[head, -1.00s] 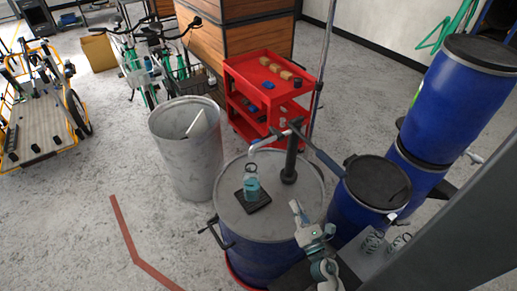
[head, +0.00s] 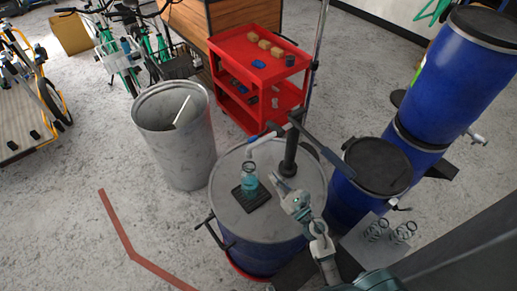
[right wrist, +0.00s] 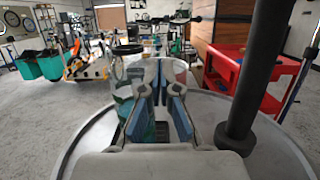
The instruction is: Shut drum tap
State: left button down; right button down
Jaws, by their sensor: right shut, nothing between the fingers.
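A blue drum (head: 262,258) with a grey lid (head: 225,177) stands in the middle of the head view. A black hand pump (head: 289,155) rises from the lid, with a pale spout (head: 268,137) reaching left and a blue tip near its end. A small bottle of teal liquid (head: 249,182) stands on a black mat (head: 256,200) below the spout. My right gripper (head: 279,181) is shut and empty over the lid, right of the bottle and apart from the pump. In the right wrist view its fingers (right wrist: 160,108) partly hide what is behind. My left gripper is out of view.
A grey bin (head: 185,150) stands left of the drum. A red cart (head: 240,55) is behind it. Blue drums (head: 455,85) are stacked at the right, one with a metal tap (head: 476,137). A plate with springs (head: 375,245) lies at lower right.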

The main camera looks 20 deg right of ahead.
aim_at(252, 141)
jog(key=w+a+r+p, duration=0.3)
jog(key=w+r+p, duration=0.3)
jog(key=w, duration=0.3)
jog(key=shift+w+a+r, duration=0.15)
jog(key=shift+a+r, duration=0.05)
jog(key=shift+w+f, duration=0.1)
jog(key=r+m+p, duration=0.1)
jog(key=p, duration=0.1)
jog(key=a+r+m+p, duration=0.1)
jog(key=shift+s+r+h+p, duration=0.2)
jog(key=shift+r+h+p, duration=0.15)
jog(key=shift+h, duration=0.05)
jog(key=shift+s+a+r+p, duration=0.1)
jog(key=shift+a+r+p, duration=0.05)
jog(key=shift+r+p, duration=0.2)
jog(key=shift+f, duration=0.15)
